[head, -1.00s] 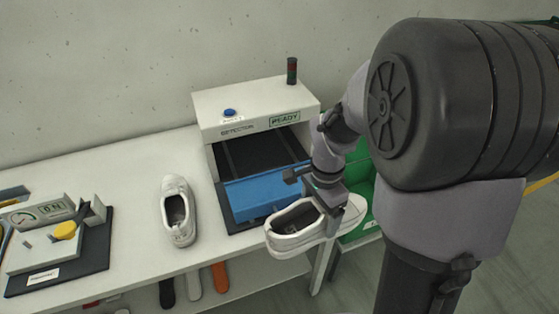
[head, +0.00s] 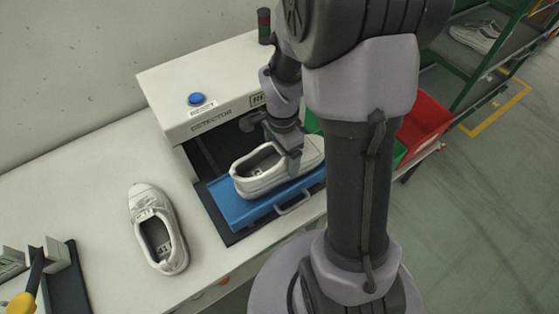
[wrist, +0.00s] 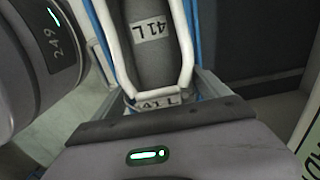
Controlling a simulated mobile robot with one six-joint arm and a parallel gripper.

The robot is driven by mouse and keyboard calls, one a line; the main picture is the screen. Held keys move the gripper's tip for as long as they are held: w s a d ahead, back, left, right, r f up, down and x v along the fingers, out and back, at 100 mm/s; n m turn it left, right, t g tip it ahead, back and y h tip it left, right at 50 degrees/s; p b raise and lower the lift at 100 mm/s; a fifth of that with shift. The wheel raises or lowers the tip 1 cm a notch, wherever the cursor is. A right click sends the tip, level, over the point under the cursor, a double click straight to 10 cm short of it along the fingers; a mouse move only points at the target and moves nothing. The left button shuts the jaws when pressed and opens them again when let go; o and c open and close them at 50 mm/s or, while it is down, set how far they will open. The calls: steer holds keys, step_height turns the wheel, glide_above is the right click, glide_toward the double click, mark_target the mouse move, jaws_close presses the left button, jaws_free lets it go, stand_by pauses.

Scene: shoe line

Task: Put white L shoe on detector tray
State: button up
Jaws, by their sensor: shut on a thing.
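A white shoe (head: 262,176) is in my gripper (head: 291,158), whose fingers grip its side. In the head view it is over the blue detector tray (head: 240,211), low and close to the surface; I cannot tell whether it touches. In the wrist view the shoe's opening (wrist: 150,60) shows an insole label reading 41 L. The tray is pulled out from the white detector (head: 205,85), with a metal handle at its front.
The white table (head: 90,185) is bare around the second shoe. A gauge device with a yellow knob (head: 22,302) stands at the lower left. Red (head: 425,120) and green bins stand to the right, partly behind my arm. A rack with shoes (head: 478,36) is at the far right.

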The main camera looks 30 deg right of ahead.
steer(key=shift+w+f, duration=0.1)
steer(key=shift+f, duration=0.75)
steer(key=shift+f+b, duration=0.2)
steer(key=shift+b, duration=0.1)
steer(key=o, duration=1.6)
step_height(320, 180, up, 12)
steer(key=p, duration=0.4)
steer(key=s+a+r+n+t+y, duration=0.2)
steer(key=s+a+r+n+t, duration=0.3)
steer(key=s+a+r+n, duration=0.6)
steer(key=a+r+n, duration=0.2)
steer(key=a+r, duration=0.1)
steer(key=shift+a+r+t, duration=0.25)
steer(key=shift+r+t, duration=0.05)
steer(key=shift+t, duration=0.1)
